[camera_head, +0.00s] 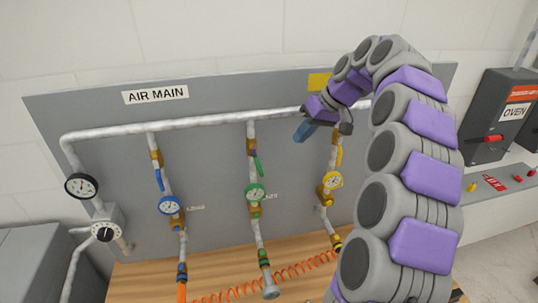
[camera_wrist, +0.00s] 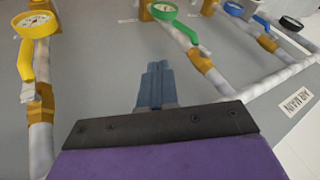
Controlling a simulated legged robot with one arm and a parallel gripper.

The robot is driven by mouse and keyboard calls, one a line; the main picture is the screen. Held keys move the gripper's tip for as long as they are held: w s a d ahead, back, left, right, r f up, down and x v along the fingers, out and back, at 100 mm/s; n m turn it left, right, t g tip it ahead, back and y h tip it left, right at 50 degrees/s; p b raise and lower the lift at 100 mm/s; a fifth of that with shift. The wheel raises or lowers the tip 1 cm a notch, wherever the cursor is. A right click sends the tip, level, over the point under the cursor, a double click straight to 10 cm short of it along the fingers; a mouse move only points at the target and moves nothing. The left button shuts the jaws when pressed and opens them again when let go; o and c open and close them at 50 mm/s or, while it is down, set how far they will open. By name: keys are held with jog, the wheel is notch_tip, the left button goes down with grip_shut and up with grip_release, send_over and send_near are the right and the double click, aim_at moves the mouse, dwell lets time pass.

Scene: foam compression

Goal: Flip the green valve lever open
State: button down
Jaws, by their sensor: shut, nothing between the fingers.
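The green valve lever (camera_head: 259,165) hangs down from its brass valve body (camera_head: 251,147) on the middle pipe, close beside the pipe and slightly to its right. It also shows in the wrist view (camera_wrist: 182,23), at the upper middle. My gripper (camera_head: 303,133) is shut and empty, with its blue-grey fingers together. In the head view it is right of the green lever and above it, between the green and yellow lines. In the wrist view the fingertips (camera_wrist: 156,68) are apart from the lever, which lies beyond and to their right.
A blue lever (camera_head: 159,180) is on the left pipe and a yellow lever (camera_head: 339,157) on the right pipe. A green gauge (camera_head: 255,193) sits below the green lever. A white horizontal pipe (camera_head: 205,122) crosses above. An orange coiled hose (camera_head: 290,272) lies below on the wooden top.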

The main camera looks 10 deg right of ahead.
aim_at(260, 168)
jog(key=s+a+r+p+x, duration=0.1)
jog(key=a+x, duration=0.1)
jog(key=x, duration=1)
jog(key=shift+a, duration=0.35)
jog(key=shift+f, duration=0.1)
